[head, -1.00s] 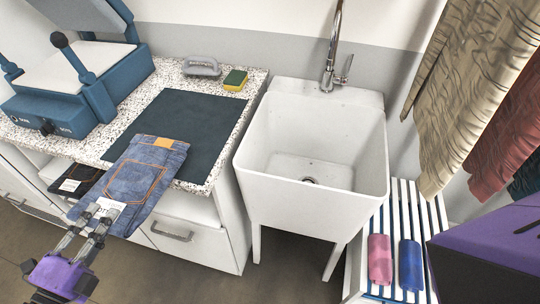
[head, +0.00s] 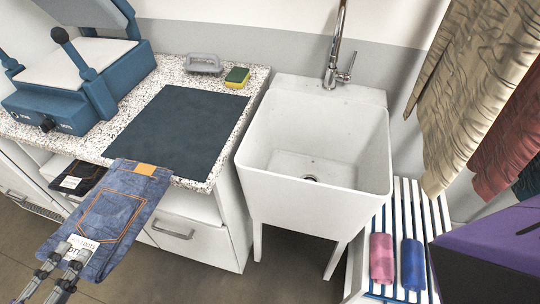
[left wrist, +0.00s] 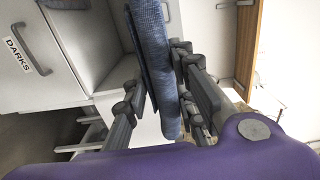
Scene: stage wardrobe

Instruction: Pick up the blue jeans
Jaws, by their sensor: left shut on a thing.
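The folded blue jeans (head: 118,212) show in the head view at the lower left, with a tan waist patch and a white label at the near end. My left gripper (head: 68,262) is shut on their near, labelled end. The jeans stick out in front of the counter, their far end by the mat's front edge; I cannot tell whether that end touches it. In the left wrist view the jeans (left wrist: 158,65) stand edge-on between the fingers of my left gripper (left wrist: 165,95). My right gripper is not in view.
The speckled counter (head: 222,118) holds a dark mat (head: 185,130), a blue press (head: 65,100), a sponge (head: 237,77) and a grey-handled brush (head: 203,64). Dark folded clothing (head: 78,180) lies in an open shelf below. A white sink (head: 255,160) stands to the right, beside a slatted bench (head: 416,215) with rolled towels.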

